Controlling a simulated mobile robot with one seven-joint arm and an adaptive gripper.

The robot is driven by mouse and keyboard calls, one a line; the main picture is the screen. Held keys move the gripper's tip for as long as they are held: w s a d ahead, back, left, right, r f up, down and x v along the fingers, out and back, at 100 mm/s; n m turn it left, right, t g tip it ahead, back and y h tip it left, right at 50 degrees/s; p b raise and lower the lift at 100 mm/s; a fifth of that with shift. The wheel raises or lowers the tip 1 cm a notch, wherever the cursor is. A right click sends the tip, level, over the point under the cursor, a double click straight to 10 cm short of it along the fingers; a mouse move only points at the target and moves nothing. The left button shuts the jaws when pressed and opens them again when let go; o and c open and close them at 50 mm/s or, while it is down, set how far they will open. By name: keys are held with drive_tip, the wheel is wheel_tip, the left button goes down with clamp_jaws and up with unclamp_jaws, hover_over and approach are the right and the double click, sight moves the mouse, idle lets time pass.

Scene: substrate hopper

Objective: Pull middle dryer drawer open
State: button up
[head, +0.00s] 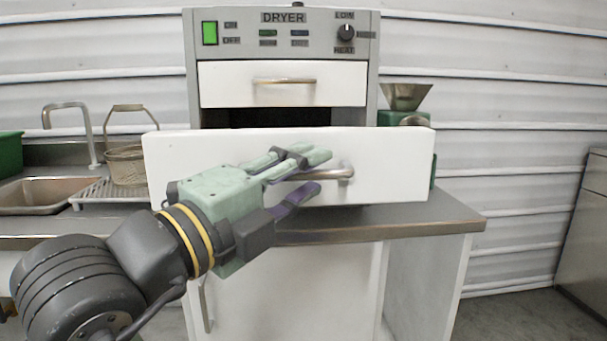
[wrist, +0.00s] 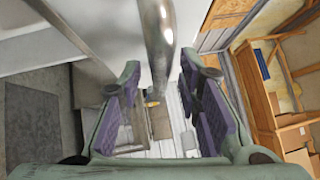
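The dryer (head: 190,45) stands on a counter, its control panel at the top. The middle drawer (head: 400,165) has a white front that stands well forward of the dryer body, with a dark opening behind its top edge. Its metal bar handle (head: 345,172) is near the middle of the front. My gripper (head: 316,171) is at the handle, one finger above and one below it. In the wrist view, the handle (wrist: 157,35) passes between the spread fingers of my gripper (wrist: 160,78), with gaps beside it. The drawer's inside is hidden.
The top drawer (head: 225,85) is closed. The counter edge (head: 400,230) runs under the pulled-out drawer. A sink (head: 40,193) and a basket (head: 125,165) are at left. A metal funnel (head: 406,95) stands behind at right. Open floor (head: 530,320) shows at lower right.

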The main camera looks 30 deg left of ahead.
drive_tip(key=v, duration=1.1)
drive_tip(key=shift+s, duration=0.3)
drive_tip(key=shift+a, duration=0.1)
